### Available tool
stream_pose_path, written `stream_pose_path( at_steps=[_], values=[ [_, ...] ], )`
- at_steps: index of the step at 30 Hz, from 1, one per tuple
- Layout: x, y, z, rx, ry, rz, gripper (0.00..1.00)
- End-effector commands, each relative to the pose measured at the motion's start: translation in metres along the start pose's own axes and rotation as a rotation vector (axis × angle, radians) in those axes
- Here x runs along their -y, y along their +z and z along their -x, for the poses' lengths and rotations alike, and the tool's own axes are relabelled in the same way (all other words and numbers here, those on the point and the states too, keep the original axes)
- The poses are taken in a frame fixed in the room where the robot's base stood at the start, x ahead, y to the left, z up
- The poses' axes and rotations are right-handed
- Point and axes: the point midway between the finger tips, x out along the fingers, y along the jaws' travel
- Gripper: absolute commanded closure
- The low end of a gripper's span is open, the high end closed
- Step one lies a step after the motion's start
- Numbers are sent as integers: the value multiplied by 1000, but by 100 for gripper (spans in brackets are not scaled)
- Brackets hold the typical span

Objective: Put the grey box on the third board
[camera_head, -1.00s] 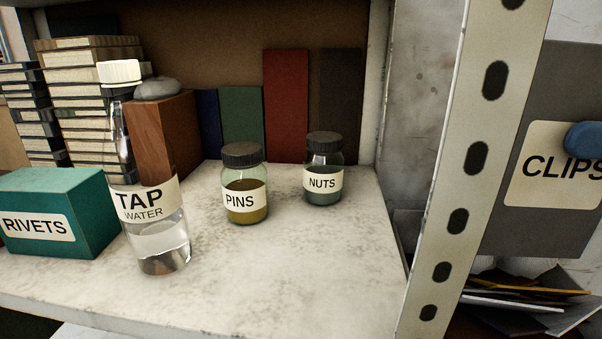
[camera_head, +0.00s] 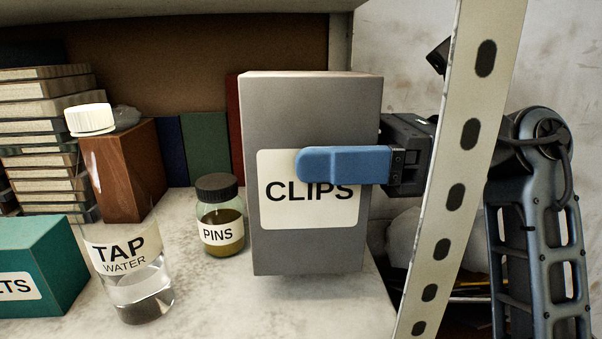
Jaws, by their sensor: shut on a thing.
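The grey box (camera_head: 310,110) with a white CLIPS label is upright at the right part of a pale shelf board (camera_head: 240,290). My gripper (camera_head: 325,163) reaches in from the right, past the perforated post. One blue finger lies across the label on the near face; the other finger is hidden behind the box. The gripper is shut on the box. The box's lower edge is close above the board; I cannot tell whether it touches. Which board in the rack this is, the view does not show.
A PINS jar (camera_head: 221,232) stands just left of the box. Further left are a TAP WATER bottle (camera_head: 128,260), a brown block (camera_head: 122,175), a teal box (camera_head: 40,262) and stacked books (camera_head: 45,140). The perforated metal post (camera_head: 460,170) stands close right of the box, in front of my arm.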

Motion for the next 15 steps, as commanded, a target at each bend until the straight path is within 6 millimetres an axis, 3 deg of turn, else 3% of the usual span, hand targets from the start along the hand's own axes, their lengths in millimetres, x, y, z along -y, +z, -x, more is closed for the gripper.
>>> stream_pose_path(
  at_steps=[3,8,15],
  values=[
    [0,1,-17,1,2,1,77],
    [0,-2,-23,1,-1,1,77],
    [0,-30,-23,0,1,-2,77]
  ],
)
